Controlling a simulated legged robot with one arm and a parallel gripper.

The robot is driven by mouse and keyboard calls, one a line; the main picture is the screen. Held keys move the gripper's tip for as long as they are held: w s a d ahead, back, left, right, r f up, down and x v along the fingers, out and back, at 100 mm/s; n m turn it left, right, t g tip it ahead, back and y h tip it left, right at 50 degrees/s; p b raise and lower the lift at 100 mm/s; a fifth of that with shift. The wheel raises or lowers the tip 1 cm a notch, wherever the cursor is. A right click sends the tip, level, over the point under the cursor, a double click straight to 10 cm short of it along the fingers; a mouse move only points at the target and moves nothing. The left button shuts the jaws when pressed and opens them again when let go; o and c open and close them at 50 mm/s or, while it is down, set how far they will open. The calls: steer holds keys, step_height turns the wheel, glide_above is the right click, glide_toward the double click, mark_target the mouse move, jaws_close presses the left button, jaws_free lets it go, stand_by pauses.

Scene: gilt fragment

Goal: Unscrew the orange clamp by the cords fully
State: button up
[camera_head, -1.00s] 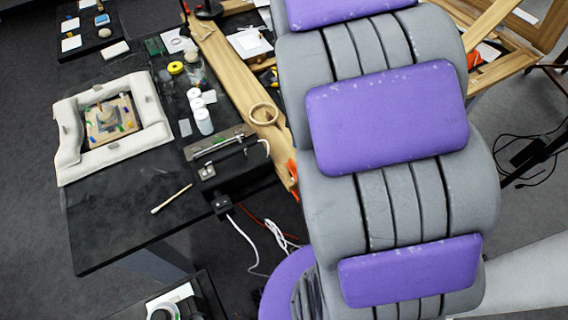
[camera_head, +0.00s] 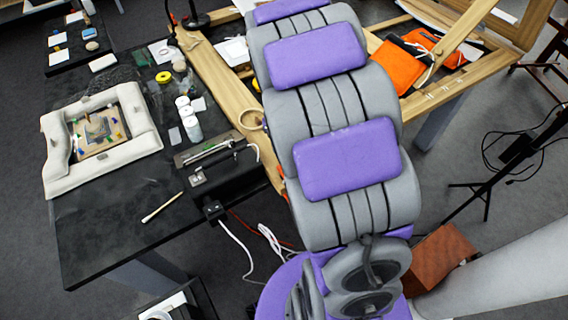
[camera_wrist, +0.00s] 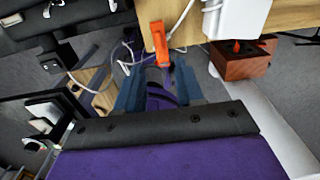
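In the wrist view an orange clamp (camera_wrist: 159,42) hangs at the edge of a light wooden board (camera_wrist: 200,25). White cords (camera_wrist: 181,22) run beside it. My gripper (camera_wrist: 158,80) has its two blue-grey fingers apart, one on each side of the clamp's lower end in the picture. I see nothing held, and I cannot tell whether the clamp is between the fingertips or beyond them. In the head view my grey and purple arm hides the gripper and most of the clamp's area. White cords (camera_head: 272,242) hang below the table edge there.
A black table (camera_head: 110,225) holds a padded frame (camera_head: 60,180), white bottles (camera_head: 192,127), a metal device (camera_head: 205,150) and a thin stick (camera_head: 162,206). A wooden frame (camera_head: 225,80) lies along the table. A reddish-brown box (camera_head: 440,258) stands at right, also in the wrist view (camera_wrist: 240,62).

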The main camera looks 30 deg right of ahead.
step_height(320, 180, down, 9)
steer(key=shift+a+b, duration=0.1)
steer(key=shift+b, duration=0.65)
jaws_close()
